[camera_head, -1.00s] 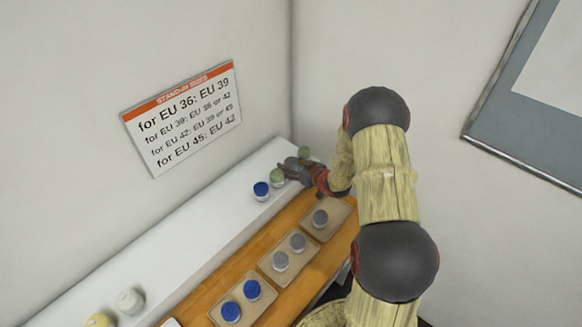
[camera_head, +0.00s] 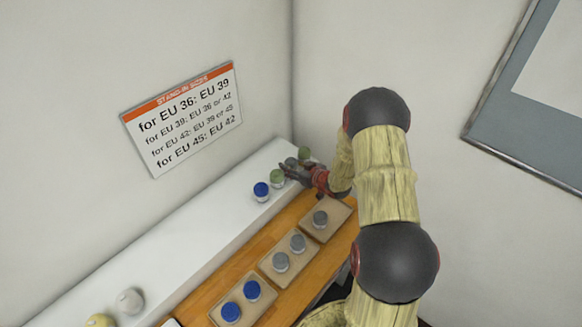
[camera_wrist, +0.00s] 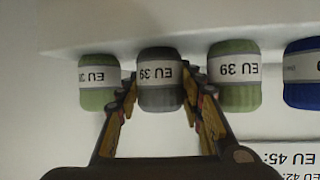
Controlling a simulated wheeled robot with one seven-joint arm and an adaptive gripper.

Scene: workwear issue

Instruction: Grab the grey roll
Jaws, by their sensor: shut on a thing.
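The grey roll (camera_wrist: 160,92) with a white band reading EU 39 sits between my fingertips in the wrist view. In the head view the grey roll (camera_head: 291,162) shows only in part beside my gripper (camera_head: 292,172), at the far end of the white shelf. In the wrist view my gripper (camera_wrist: 158,97) is shut on the grey roll, one finger on each side. Whether the roll is lifted off the shelf I cannot tell.
A green roll (camera_wrist: 99,85) and another green roll (camera_wrist: 235,78) stand close on either side, with a blue roll (camera_wrist: 302,75) beyond. Trays with grey rolls (camera_head: 280,261) and blue rolls (camera_head: 231,312) lie on the wooden table (camera_head: 240,258). The middle of the shelf (camera_head: 190,232) is clear.

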